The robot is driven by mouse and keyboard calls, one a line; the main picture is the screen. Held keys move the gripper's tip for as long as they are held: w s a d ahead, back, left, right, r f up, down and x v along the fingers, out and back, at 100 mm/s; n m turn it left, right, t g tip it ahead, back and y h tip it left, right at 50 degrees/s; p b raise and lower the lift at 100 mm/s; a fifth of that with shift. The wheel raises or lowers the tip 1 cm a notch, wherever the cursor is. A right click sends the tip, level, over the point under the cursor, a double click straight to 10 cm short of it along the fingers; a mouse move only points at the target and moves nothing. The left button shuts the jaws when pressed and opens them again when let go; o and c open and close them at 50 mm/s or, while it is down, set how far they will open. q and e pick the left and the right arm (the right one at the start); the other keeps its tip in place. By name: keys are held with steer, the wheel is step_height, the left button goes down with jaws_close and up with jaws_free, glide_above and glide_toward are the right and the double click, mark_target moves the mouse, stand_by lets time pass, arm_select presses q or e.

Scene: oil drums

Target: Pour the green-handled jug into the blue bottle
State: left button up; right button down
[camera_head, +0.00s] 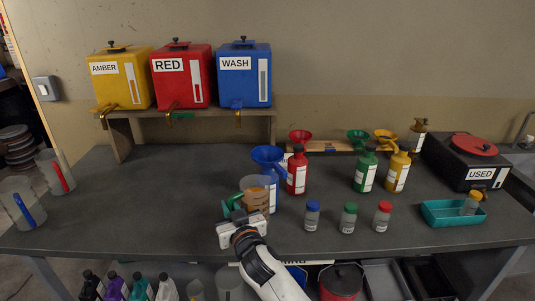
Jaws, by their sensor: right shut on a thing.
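The green-handled jug (255,195) is clear with brown liquid in it. Its green handle (231,203) is on its left side. My right gripper (237,216) is shut on the handle, in front of the bottle. The jug looks slightly tilted; I see no stream of liquid. The blue bottle (273,188) stands right behind the jug, partly hidden by it, with a blue funnel (268,155) on top. The jug's rim is below the funnel's mouth in the picture. I cannot tell whether jug and bottle touch. My left gripper is not in view.
Red (297,175), green (366,172) and yellow (397,173) bottles stand to the right. Several small capped jars (348,220) are near the front edge. Two more jugs (58,175) are at left. A teal tray (435,214) is at right. The bench's left middle is clear.

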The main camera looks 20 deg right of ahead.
steer(key=w+a+r+n+y, duration=0.1)
steer(key=w+a+r+y, duration=0.1)
steer(key=w+a+r, duration=0.4)
steer(key=shift+w+r+n, duration=0.25)
steer(key=shift+r+n, duration=0.05)
steer(key=shift+r, duration=0.2)
steer(key=shift+d+r, duration=0.1)
steer(key=shift+d, duration=0.05)
steer(key=d+r+m+p, duration=0.1)
steer(key=p, duration=0.1)
steer(key=w+d+r+m+p, duration=0.1)
steer(key=r+m, duration=0.1)
steer(key=shift+d+r+m+g+p, duration=0.3)
steer(key=shift+d+g+p, duration=0.05)
steer(key=shift+g+p, duration=0.05)
steer(key=shift+w+r, duration=0.1)
steer(key=shift+r, duration=0.1)
steer(key=shift+d+r+p, duration=0.15)
steer(key=shift+d+p, duration=0.05)
steer(key=shift+p, duration=0.1)
